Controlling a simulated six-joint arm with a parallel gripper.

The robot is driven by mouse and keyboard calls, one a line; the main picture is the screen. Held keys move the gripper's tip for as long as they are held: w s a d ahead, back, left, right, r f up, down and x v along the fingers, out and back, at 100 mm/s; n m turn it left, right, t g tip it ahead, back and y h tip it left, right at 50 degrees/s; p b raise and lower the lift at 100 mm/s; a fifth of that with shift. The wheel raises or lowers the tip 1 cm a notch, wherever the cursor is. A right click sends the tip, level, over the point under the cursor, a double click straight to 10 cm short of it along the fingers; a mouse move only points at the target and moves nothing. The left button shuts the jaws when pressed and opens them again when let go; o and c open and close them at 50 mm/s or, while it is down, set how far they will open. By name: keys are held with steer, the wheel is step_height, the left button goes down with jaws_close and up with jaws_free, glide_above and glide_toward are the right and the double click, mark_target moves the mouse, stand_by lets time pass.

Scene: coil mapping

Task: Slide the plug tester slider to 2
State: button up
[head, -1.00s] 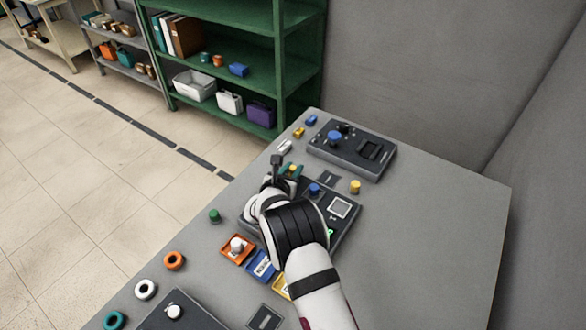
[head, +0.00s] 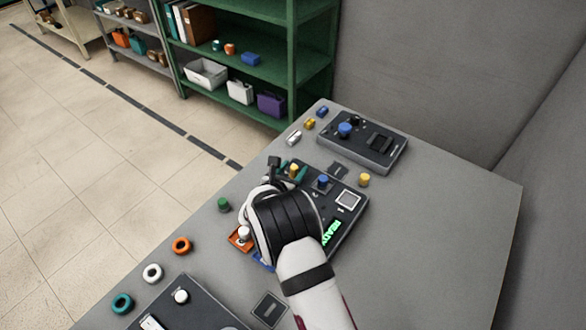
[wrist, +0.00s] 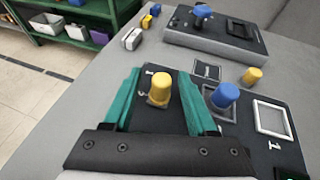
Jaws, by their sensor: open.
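A dark panel (head: 350,222) with a lit green READY display lies on the grey table, partly hidden by my arm. A yellow knob (wrist: 160,88) stands upright on the panel; small white marks sit beside it, one looking like a 1. It also shows in the head view (head: 294,169). I cannot tell for sure that it is the slider. My gripper (wrist: 160,76) is open, with its teal fingers on either side of the yellow knob and gaps showing. A blue knob (wrist: 226,95) stands just right of the right finger. A white square frame (wrist: 273,118) is further right.
Another dark panel with a blue knob (head: 345,130) lies at the back. A loose yellow peg (head: 364,180) stands near the panel. Coloured rings (head: 181,245) and a green peg (head: 224,204) lie along the left edge. The table's right side is clear.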

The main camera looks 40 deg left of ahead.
steer(key=shift+s, duration=0.1)
steer(key=v, duration=1.5)
steer(key=shift+s+d+r, duration=0.15)
steer(key=shift+s+d, duration=0.05)
steer(key=shift+s, duration=0.1)
